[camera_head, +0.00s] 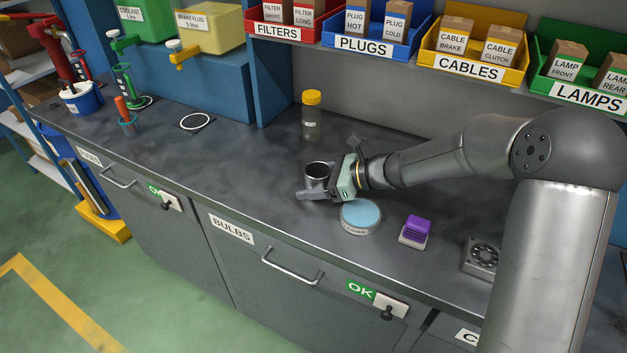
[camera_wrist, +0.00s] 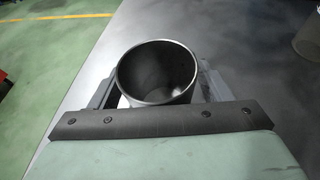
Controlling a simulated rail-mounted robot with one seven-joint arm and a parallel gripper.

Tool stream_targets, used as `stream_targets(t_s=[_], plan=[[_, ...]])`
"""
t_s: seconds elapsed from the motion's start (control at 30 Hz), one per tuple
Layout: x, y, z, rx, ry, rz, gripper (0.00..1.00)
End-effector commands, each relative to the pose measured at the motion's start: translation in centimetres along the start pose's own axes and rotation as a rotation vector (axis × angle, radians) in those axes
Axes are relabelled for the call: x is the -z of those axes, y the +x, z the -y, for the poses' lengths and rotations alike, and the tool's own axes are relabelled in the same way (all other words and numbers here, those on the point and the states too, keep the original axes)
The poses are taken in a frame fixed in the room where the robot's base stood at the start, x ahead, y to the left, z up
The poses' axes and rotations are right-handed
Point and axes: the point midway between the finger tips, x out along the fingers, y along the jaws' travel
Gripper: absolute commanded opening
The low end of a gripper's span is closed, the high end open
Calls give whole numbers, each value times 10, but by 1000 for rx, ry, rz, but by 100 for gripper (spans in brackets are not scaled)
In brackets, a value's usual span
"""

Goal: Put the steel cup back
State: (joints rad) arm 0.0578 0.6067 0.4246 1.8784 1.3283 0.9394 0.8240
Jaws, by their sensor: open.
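The steel cup (camera_head: 317,173) stands upright on the dark bench top near its front edge. In the wrist view the steel cup (camera_wrist: 157,72) is seen from above, its open rim tilted toward the camera, and it looks empty. My gripper (camera_head: 318,192) is low at the cup, with one finger along its near side. In the wrist view my gripper (camera_wrist: 157,90) has a finger on each side of the cup; it is open around it. Whether the fingers touch the cup is hidden. A white ring mark (camera_head: 196,121) on a dark square lies bare on the bench to the left.
A yellow-lidded jar (camera_head: 311,116) stands behind the cup. A round blue-topped tin (camera_head: 360,216) and a purple block (camera_head: 416,229) lie to the right. An orange-handled tool in a holder (camera_head: 127,118) stands at left. Bench between cup and ring is clear.

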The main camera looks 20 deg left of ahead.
Motion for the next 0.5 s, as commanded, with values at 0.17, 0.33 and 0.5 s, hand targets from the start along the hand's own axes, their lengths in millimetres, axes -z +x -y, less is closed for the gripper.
stream_targets(t_s=[0.17, 0.33, 0.5], plan=[[-4, -3, 0, 1, -1, 0, 72], [-3, -28, 1, 5, -2, 0, 72], [-2, -66, 0, 4, -1, -1, 72]])
